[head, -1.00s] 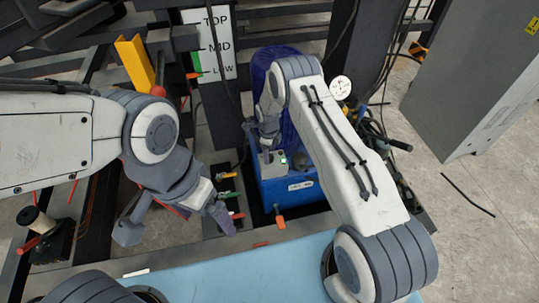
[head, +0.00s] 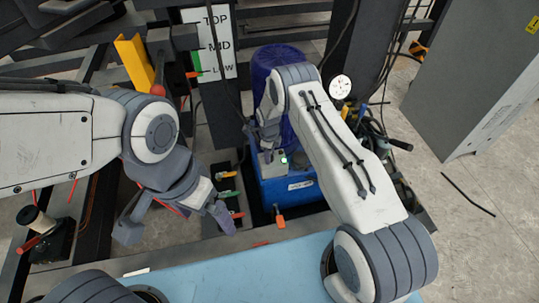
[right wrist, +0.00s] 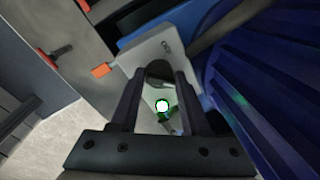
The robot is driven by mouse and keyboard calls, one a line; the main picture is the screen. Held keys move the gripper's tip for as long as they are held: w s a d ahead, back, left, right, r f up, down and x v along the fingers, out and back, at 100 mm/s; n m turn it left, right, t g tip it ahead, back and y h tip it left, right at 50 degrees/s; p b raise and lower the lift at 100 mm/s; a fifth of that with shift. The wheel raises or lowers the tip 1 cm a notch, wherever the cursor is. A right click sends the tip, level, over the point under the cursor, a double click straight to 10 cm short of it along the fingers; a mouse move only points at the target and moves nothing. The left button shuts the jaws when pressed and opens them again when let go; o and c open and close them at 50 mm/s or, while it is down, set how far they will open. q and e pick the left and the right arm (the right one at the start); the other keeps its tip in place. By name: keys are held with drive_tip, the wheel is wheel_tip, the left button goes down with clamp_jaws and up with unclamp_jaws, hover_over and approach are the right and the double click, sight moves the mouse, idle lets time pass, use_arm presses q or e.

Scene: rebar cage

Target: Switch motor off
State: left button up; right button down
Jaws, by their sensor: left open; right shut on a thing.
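The grey switch box (head: 272,168) sits on top of the blue tank (head: 292,188), beside the dark blue finned motor (head: 288,115). A small green light (head: 284,159) glows on the box. My right gripper (head: 268,143) reaches down at the box. In the right wrist view, the fingers of my right gripper (right wrist: 160,82) are closed on a dark rotary knob (right wrist: 160,70) on the box's pale face (right wrist: 150,50). A bright white-green lamp (right wrist: 162,105) shows between the fingers. The knob's exact angle is hard to tell. My left gripper (head: 175,222) is open and empty.
Coloured levers (head: 230,194) stand left of the tank. A TOP/MID/LOW sign (head: 212,42) and a round gauge (head: 340,87) are behind. A grey cabinet (head: 465,85) stands at right. A light blue surface (head: 240,275) lies in front.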

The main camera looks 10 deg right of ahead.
drive_tip(key=n+b, duration=0.1)
drive_tip(key=n, duration=0.1)
drive_tip(key=n+b, duration=0.1)
drive_tip(key=n, duration=0.1)
drive_tip(key=shift+s+f+b, duration=0.1)
drive_tip(key=shift+f+b, duration=0.1)
drive_tip(key=shift+b, duration=0.15)
drive_tip(key=n+b, duration=0.2)
drive_tip(key=n, duration=0.2)
drive_tip(key=shift+n+y, duration=0.3)
drive_tip(key=n+b, duration=0.1)
drive_tip(key=n, duration=0.3)
drive_tip(key=shift+d+b, duration=0.1)
drive_tip(key=shift+b, duration=0.3)
drive_tip(key=shift+r+n+b, duration=0.15)
drive_tip(key=shift+n+b, duration=0.5)
drive_tip(key=shift+n, duration=1.85)
drive_tip(key=shift+d, duration=0.1)
drive_tip(key=shift+c, duration=2.2)
unclamp_jaws()
drive_tip(key=shift+y, duration=0.3)
